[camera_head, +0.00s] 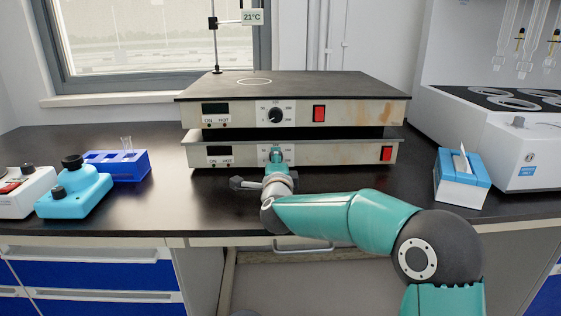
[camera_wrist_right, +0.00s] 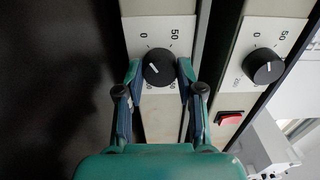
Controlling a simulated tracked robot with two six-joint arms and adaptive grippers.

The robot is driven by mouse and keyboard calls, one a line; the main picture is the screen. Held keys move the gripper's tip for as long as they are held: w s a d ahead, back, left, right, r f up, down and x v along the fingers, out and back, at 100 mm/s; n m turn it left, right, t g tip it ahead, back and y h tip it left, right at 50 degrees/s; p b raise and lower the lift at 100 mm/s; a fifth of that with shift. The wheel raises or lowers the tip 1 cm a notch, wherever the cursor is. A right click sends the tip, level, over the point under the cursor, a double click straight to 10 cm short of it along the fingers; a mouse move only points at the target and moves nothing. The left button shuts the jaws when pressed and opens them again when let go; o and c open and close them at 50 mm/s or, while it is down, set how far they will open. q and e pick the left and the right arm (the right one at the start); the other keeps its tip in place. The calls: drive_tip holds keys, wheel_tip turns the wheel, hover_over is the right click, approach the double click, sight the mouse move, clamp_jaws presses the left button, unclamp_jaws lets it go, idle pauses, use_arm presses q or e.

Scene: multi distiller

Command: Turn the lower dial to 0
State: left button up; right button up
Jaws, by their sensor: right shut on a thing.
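The lower dial (camera_wrist_right: 158,68) is a round black knob on the lower hotplate (camera_head: 345,155). My right gripper (camera_head: 277,157) reaches the lower panel and covers most of this dial in the head view. In the right wrist view, its two fingers (camera_wrist_right: 160,72) stand on either side of the knob, shut on it. The knob's white mark points left and slightly up in that turned view. The printed 0 lies above and slightly left of the knob, the 50 above right. My left gripper is not in view.
The upper hotplate (camera_head: 345,113) sits right above, with its own dial (camera_head: 275,115) and red switch (camera_head: 319,114). A red switch (camera_head: 387,153) is on the lower panel's right. A blue tube rack (camera_head: 118,165) stands left, a tissue box (camera_head: 462,178) right.

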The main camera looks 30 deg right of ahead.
drive_tip(key=shift+w+a+f, duration=0.1)
drive_tip(key=shift+a+f, duration=0.2)
drive_tip(key=shift+f, duration=0.05)
drive_tip(key=o, duration=1.2)
drive_tip(key=shift+r, duration=0.1)
drive_tip(key=shift+c, duration=0.2)
drive_tip(key=shift+d, duration=0.1)
drive_tip(key=shift+d, duration=0.1)
drive_tip(key=v, duration=1.2)
drive_tip(key=shift+r, duration=0.1)
